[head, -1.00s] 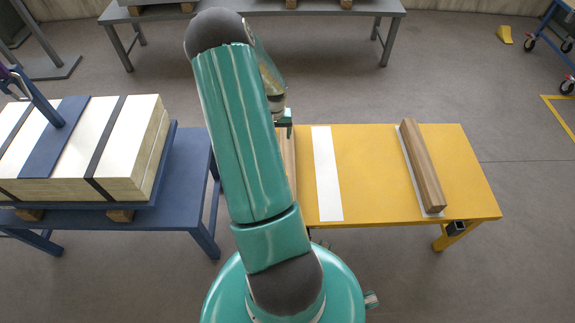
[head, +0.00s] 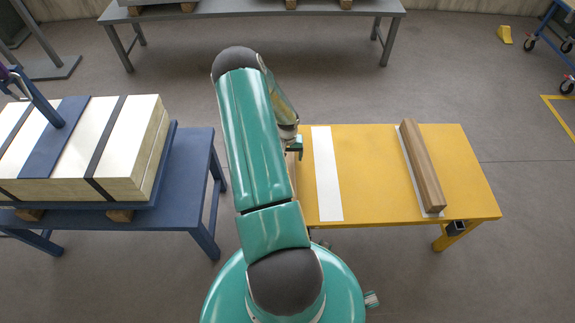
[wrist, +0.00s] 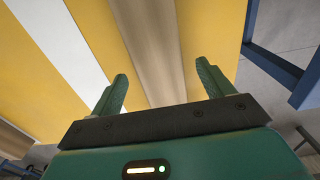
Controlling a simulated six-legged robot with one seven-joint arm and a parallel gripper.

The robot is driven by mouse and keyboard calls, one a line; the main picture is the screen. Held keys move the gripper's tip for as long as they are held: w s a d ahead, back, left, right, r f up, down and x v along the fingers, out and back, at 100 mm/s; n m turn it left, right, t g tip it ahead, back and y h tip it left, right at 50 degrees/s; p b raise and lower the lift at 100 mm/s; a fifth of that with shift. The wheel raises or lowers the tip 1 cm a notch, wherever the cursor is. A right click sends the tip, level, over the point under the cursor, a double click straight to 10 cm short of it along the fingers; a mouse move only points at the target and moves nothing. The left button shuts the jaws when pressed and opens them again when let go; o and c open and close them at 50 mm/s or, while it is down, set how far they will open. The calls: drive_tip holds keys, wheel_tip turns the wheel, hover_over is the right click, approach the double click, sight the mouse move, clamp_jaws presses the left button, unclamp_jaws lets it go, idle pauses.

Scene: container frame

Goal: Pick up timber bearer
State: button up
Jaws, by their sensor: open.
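A brown timber bearer (wrist: 152,40) lies along the yellow table in the wrist view, beyond and between my fingertips. My gripper (wrist: 161,68) is open and empty, with one finger to each side of the bearer's line; I cannot tell the exact height above it. In the head view my gripper (head: 297,147) is over the left end of the yellow table, and my arm hides most of this bearer. A second timber bearer (head: 424,168) lies on a white strip at the right of the table.
The yellow table (head: 375,170) has a bare white strip (head: 327,175) between the bearers. A blue table (head: 190,190) stands at the left with a strapped pale block (head: 130,140) on it. A grey bench (head: 260,10) stands behind.

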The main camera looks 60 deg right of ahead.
sight(287, 160)
wheel_tip(287, 160, down, 4)
drive_tip(key=shift+s+a+f, duration=0.1)
drive_tip(key=shift+f, duration=0.05)
drive_tip(key=c, duration=1.6)
clamp_jaws()
drive_tip(key=shift+r, duration=0.2)
